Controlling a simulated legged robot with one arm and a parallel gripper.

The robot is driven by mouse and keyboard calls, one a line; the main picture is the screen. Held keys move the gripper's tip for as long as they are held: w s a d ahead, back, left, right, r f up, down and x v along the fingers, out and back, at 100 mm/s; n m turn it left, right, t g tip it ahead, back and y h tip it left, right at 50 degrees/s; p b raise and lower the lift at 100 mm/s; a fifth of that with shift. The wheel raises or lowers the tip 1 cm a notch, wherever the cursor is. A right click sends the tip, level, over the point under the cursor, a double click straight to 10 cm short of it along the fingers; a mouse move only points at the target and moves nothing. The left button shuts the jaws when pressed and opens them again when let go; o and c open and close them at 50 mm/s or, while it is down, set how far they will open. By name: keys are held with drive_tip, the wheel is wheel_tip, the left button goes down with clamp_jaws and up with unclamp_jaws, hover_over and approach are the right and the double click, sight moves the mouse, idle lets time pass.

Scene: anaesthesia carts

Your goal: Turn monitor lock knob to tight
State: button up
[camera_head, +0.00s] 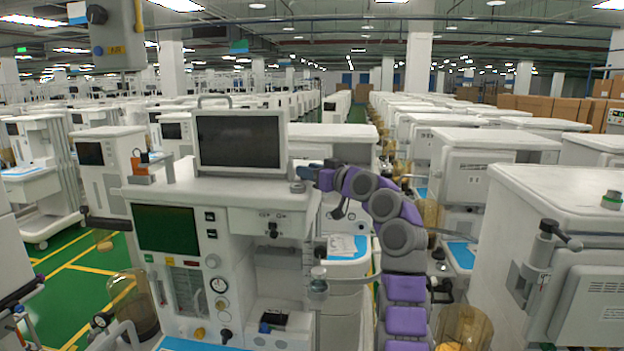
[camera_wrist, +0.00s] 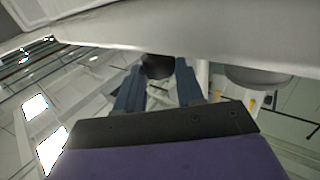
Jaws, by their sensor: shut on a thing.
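The monitor (camera_head: 240,141) has a dark screen and a top handle, and stands on the white anaesthesia cart (camera_head: 170,184). My gripper (camera_head: 306,173) reaches in from the right, beside the monitor's lower right corner at the cart top's right end. In the wrist view, its two blue fingers are closed around a dark rounded knob (camera_wrist: 157,67) under a pale grey edge (camera_wrist: 210,38). The knob's marking and how far it is turned cannot be seen. In the head view, the fingers and nearby parts hide the knob.
A green display (camera_head: 166,229) and gauges are on the cart front. Another cart (camera_head: 560,200) with a side clamp stands close at the right. Rows of carts fill the background. Green floor (camera_head: 60,270) with yellow lines is open at left.

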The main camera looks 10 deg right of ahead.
drive_tip(key=shift+w+f, duration=0.1)
drive_tip(key=shift+f, duration=0.2)
drive_tip(key=o, duration=0.7)
drive_tip(key=shift+w, duration=0.1)
drive_tip(key=shift+o, duration=0.8)
drive_tip(key=shift+w+f, duration=0.15)
drive_tip(key=shift+w, duration=0.05)
drive_tip(key=shift+o, duration=0.9)
drive_tip(key=shift+s+r, duration=0.2)
drive_tip(key=shift+r, duration=0.1)
drive_tip(key=shift+d+r+p, duration=0.1)
drive_tip(key=shift+r+p, duration=0.1)
drive_tip(key=shift+p, duration=0.65)
drive_tip(key=shift+r+n+g+y+p, duration=0.1)
drive_tip(key=shift+n+g+y+p, duration=0.3)
drive_tip(key=shift+y+p, duration=0.15)
drive_tip(key=n+g+y+p, duration=0.1)
drive_tip(key=p, duration=0.1)
drive_tip(key=g+y+p, duration=0.1)
drive_tip(key=p, duration=0.2)
drive_tip(key=shift+w+d+n, duration=0.15)
drive_tip(key=shift+w+n, duration=0.05)
drive_tip(key=shift+n, duration=0.2)
